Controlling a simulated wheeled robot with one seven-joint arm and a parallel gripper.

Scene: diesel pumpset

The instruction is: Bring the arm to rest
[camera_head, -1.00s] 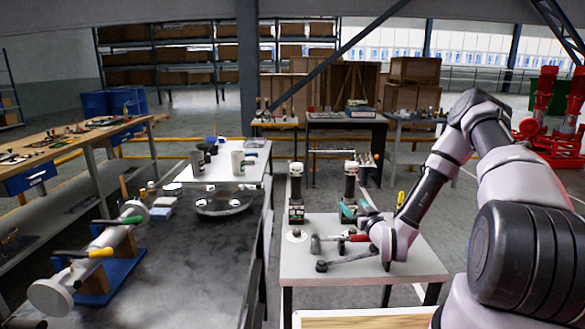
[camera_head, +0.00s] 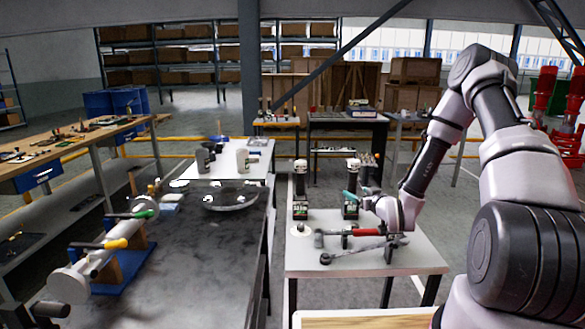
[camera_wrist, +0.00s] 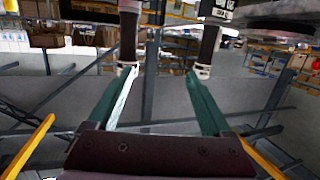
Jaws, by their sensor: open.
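My arm reaches from the right in the head view, its elbow high and its forearm pointing down over the small white table (camera_head: 400,262). My gripper (camera_head: 350,197) is at the forearm's end, above the tools and close to the right black cylinder with a white cap (camera_head: 353,166). In the wrist view my gripper (camera_wrist: 161,76) shows two teal fingers spread apart, with nothing between them. Two dark upright shapes with pale ends hang beyond the fingertips there. From the head view I cannot tell whether the gripper touches the cylinder.
A left capped cylinder (camera_head: 300,178) stands beside the right one. A red-handled tool (camera_head: 365,232), a dark wrench (camera_head: 355,250) and a white disc (camera_head: 301,230) lie on the white table. A dark bench (camera_head: 215,250) stands left. Floor shows between the tables.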

